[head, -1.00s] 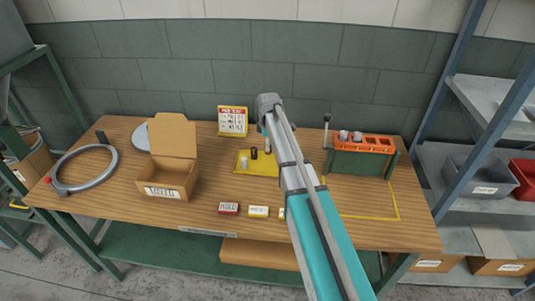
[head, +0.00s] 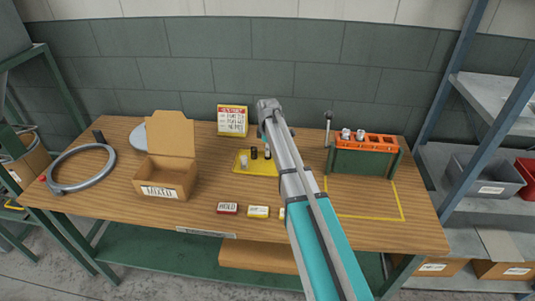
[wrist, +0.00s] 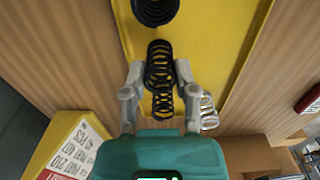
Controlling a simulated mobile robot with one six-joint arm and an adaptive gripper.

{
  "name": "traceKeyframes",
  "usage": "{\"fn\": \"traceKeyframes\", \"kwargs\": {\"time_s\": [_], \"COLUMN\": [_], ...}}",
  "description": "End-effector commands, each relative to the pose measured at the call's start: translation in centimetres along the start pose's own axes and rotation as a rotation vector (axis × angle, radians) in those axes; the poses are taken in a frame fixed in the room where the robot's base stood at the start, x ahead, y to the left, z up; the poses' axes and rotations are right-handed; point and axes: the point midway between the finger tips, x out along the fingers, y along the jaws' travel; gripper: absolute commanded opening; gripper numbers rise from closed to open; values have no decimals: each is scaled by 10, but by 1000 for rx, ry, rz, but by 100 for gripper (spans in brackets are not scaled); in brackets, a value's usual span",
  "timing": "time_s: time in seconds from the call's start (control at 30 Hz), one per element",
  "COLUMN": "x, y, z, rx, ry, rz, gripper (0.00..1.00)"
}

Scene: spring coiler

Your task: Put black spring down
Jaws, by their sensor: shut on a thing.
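My gripper (wrist: 160,74) is shut on a black spring (wrist: 159,60), with a finger on each side of its coils. The spring is over the yellow tray (wrist: 200,25); I cannot tell whether it touches it. Another black spring (wrist: 155,8) is at the top edge of the wrist view, partly cut off. A silver spring (wrist: 208,112) stands beside the right finger, partly hidden. In the head view the tray (head: 240,168) holds a silver spring (head: 243,159) and dark springs (head: 254,153), and my arm hides its right part and most of the gripper.
An open cardboard box (head: 165,180) stands left of the tray, and a yellow-framed sign (head: 232,121) behind it. A green rack with an orange top (head: 364,143) stands right. Small labelled blocks (head: 228,208) lie in front. The yellow-outlined area (head: 365,200) is bare.

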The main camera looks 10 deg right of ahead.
Motion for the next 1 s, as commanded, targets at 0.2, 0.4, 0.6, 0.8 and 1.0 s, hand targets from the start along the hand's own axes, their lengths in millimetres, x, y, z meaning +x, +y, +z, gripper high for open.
{"fn": "traceKeyframes", "kwargs": {"time_s": [0.2,0.4,0.6,0.8,1.0], "x": [1,2,4,4,4], "y": [0,0,0,0,0], "z": [0,0,0,1,1], "rx": [0,0,1,1,1], "ry": [0,0,0,0,0], "rz": [0,0,0,0,0], "gripper": [0,0,51,72,72]}}
